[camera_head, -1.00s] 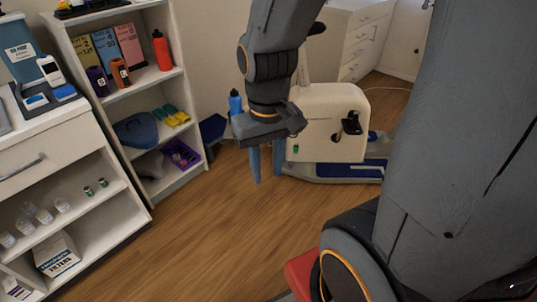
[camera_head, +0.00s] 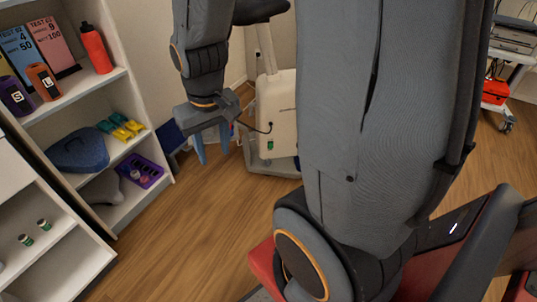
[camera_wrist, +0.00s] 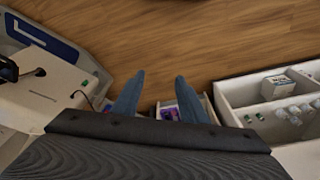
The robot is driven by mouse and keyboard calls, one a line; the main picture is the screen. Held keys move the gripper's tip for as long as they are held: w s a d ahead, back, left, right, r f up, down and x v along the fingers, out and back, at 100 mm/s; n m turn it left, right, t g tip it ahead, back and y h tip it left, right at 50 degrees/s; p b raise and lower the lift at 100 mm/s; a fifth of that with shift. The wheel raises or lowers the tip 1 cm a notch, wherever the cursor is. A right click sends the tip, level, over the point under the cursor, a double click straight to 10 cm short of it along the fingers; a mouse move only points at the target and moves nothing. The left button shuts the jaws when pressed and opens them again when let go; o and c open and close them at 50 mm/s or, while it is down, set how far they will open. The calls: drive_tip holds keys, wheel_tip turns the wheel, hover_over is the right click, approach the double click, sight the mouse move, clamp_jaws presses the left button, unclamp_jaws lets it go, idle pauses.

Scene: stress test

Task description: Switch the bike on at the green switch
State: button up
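The exercise bike's cream body (camera_head: 284,112) stands beyond my arm in the head view, partly hidden by it. The small green switch (camera_head: 270,144) is low on the body's near side. My gripper (camera_head: 213,157) points downward, to the left of the switch in the picture and apart from it. Its two blue fingers are spread with nothing between them. In the wrist view my gripper (camera_wrist: 159,75) is also open and empty over the floor, and the bike's body (camera_wrist: 52,88) is at the left.
A white shelf unit (camera_head: 139,85) with bottles, boxes and a purple tray (camera_head: 140,171) stands at the left. Wooden floor (camera_head: 205,225) is clear between shelf and bike. A red case (camera_head: 495,91) sits on a cart at the far right.

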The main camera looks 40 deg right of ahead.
drive_tip(key=w+d+f+m+t+h+b, duration=0.15)
drive_tip(key=w+d+f+b, duration=0.45)
drive_tip(key=w+f+b, duration=0.6)
drive_tip(key=w+d+f+t+b, duration=0.3)
drive_tip(key=w+d+f+b, duration=0.2)
drive_tip(key=w+f+b, duration=0.75)
drive_tip(key=w+d+f+t+h+b, duration=0.15)
drive_tip(key=w+d+f+b, duration=0.6)
drive_tip(key=f, duration=0.85)
drive_tip(key=w+d+f+t+b, duration=0.2)
drive_tip(key=w+d+f+b, duration=0.1)
drive_tip(key=w+d+f, duration=0.15)
drive_tip(key=m+t+h+b, duration=0.4)
drive_tip(key=t+h, duration=0.1)
drive_tip(key=t, duration=0.1)
approach(271, 145)
drive_tip(key=shift+n, duration=0.25)
drive_tip(key=shift+x, duration=3.65)
drive_tip(key=shift+r, duration=0.1)
